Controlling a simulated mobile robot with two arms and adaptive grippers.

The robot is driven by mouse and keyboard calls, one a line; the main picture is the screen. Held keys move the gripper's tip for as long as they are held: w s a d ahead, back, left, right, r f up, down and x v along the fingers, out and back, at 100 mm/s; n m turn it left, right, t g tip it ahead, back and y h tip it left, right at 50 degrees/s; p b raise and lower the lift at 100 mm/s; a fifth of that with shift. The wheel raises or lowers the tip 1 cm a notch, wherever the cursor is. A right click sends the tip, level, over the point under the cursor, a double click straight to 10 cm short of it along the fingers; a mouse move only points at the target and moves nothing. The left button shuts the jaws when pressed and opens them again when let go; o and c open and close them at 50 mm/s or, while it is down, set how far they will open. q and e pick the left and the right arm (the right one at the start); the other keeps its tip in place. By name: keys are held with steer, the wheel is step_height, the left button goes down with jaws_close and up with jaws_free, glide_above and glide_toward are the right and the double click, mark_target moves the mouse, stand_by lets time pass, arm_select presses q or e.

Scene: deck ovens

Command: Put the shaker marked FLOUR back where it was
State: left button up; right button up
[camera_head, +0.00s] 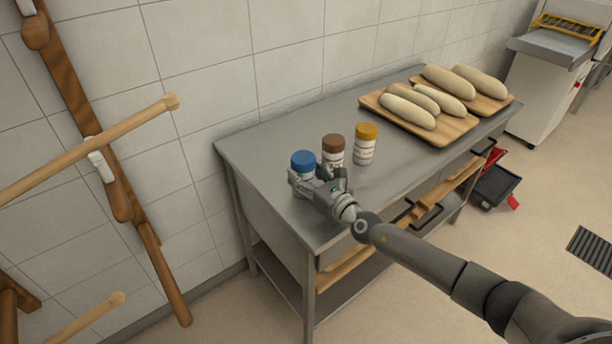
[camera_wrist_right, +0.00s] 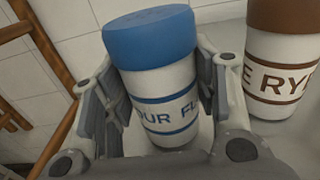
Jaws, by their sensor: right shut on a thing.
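The FLOUR shaker (camera_head: 303,160) has a blue lid and a white body with blue lettering. In the right wrist view the shaker (camera_wrist_right: 160,85) stands between the two fingers, its lettering partly showing. My right gripper (camera_head: 316,185) is shut on it, at the left end of the steel table (camera_head: 260,147). The shaker is roughly upright, and I cannot tell whether its base touches the table. A brown-lidded shaker (camera_head: 334,149), with "E RY" readable in the right wrist view (camera_wrist_right: 285,60), stands just to its right. My left gripper is not in view.
A yellow-lidded shaker (camera_head: 365,145) stands right of the brown-lidded one. Wooden boards (camera_head: 448,130) with several pale loaves lie on the table's far right. A wooden rack (camera_head: 105,165) stands at the left. Bare tabletop lies behind the shakers.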

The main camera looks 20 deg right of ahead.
steer(key=shift+f, duration=0.1)
steer(key=o, duration=1.1)
steer(key=shift+o, duration=0.2)
steer(key=shift+s, duration=0.1)
steer(key=v, duration=1.2)
